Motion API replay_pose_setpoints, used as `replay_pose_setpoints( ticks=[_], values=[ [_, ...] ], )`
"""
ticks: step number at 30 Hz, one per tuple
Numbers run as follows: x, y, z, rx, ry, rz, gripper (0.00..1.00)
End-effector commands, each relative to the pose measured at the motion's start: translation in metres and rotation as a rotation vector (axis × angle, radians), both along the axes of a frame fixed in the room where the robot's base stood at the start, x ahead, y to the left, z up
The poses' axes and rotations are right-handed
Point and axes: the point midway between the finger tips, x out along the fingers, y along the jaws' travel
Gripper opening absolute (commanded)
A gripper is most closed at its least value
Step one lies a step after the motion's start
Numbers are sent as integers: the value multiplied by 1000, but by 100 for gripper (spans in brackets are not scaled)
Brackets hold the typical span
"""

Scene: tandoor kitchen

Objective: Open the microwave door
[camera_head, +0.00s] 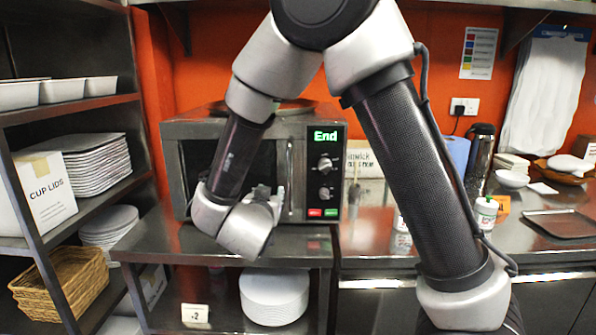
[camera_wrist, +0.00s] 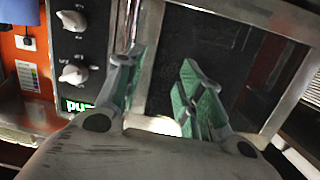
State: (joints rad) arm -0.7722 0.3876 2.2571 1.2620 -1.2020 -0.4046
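The microwave (camera_head: 328,150) is a steel box with a dark door window, and its door looks closed. Its door handle (camera_head: 290,178) is an upright metal bar beside the control panel. My gripper (camera_head: 273,192) is in front of the door, close to the left of the handle in the head view. In the wrist view, my gripper (camera_wrist: 160,62) is open, with its green-padded fingers apart. The handle (camera_wrist: 151,45) shows beyond the fingers, close to the left one. I cannot tell whether they touch it. My arm hides part of the door in the head view.
The microwave stands on a steel table (camera_head: 200,243). A shelf rack (camera_head: 85,213) with trays and plates stands close on the left. On the right counter are a flask (camera_head: 480,155), a small bottle (camera_head: 485,213) and a dark tray (camera_head: 562,223). Stacked plates (camera_head: 274,297) sit below.

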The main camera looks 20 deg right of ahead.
Motion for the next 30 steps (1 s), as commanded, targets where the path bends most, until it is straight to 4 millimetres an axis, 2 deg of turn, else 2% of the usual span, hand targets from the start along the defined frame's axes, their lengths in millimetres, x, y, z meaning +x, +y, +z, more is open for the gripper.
replay_pose_setpoints(
  ticks=[3,7,21,30],
  values=[
    [-11,-25,28,-86,-95,-116,37],
    [-12,-35,43,-140,-138,-151,37],
    [47,-68,43,-147,-134,-150,37],
    [54,-71,43,-146,-134,-147,37]
  ],
)
